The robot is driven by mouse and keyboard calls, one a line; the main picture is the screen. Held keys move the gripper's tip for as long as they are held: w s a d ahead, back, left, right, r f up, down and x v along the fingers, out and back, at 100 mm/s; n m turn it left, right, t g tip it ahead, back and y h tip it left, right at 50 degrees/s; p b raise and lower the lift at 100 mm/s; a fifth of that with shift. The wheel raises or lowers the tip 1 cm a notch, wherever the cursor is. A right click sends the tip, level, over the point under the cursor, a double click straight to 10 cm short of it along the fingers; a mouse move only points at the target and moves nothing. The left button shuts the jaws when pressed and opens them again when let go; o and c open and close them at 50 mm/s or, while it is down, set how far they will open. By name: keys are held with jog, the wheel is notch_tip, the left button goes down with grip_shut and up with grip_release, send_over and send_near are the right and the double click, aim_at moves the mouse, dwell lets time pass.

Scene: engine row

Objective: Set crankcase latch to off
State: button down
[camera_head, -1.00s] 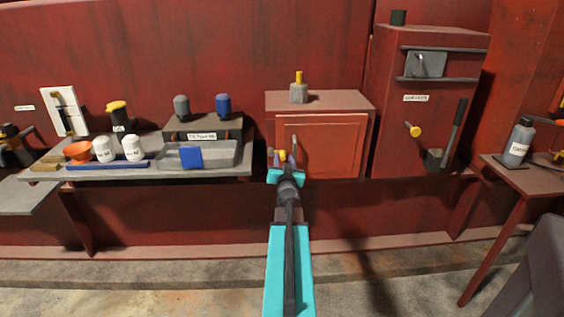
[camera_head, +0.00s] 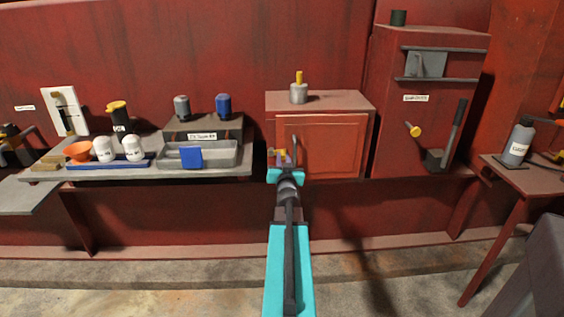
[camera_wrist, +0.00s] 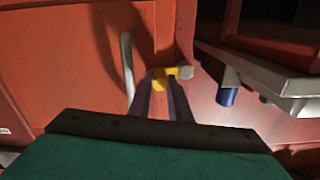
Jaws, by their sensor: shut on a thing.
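A small yellow latch (camera_head: 278,152) sits at the left edge of the red door on the low middle cabinet. In the wrist view the latch (camera_wrist: 160,76) lies roughly sideways, with a grey round end on its right. My gripper (camera_head: 281,160) is at the latch. In the wrist view its two dark fingers (camera_wrist: 162,98) are shut on the yellow part, partly hiding it. A grey upright door handle (camera_wrist: 128,65) stands just left of the fingers in that view. I cannot read any label naming this latch.
A grey shelf with a tray (camera_head: 225,158), bottles and an orange bowl (camera_head: 78,151) stands left. A tall red cabinet (camera_head: 440,75) with a yellow knob (camera_head: 413,130) and lever (camera_head: 457,125) stands right. The floor in front is partly clear.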

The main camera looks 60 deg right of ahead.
aim_at(276, 150)
jog(key=n, duration=0.1)
jog(key=r+n, duration=0.1)
jog(key=n, duration=0.2)
jog(key=shift+w+r, duration=0.1)
jog(key=shift+r, duration=0.15)
jog(key=shift+w+a+r+n+b, duration=0.45)
jog(key=shift+w+n+b, duration=0.25)
jog(key=shift+n, duration=1.55)
jog(key=shift+w+a+r+n+b, duration=0.45)
jog(key=shift+n+b, duration=0.3)
jog(key=shift+n, duration=1.45)
jog(key=shift+w+a+r+n+b, duration=0.4)
jog(key=shift+w+n+b, duration=0.3)
jog(key=shift+n, duration=1.55)
jog(key=c, duration=1.6)
grip_release()
jog(key=shift+c, duration=0.2)
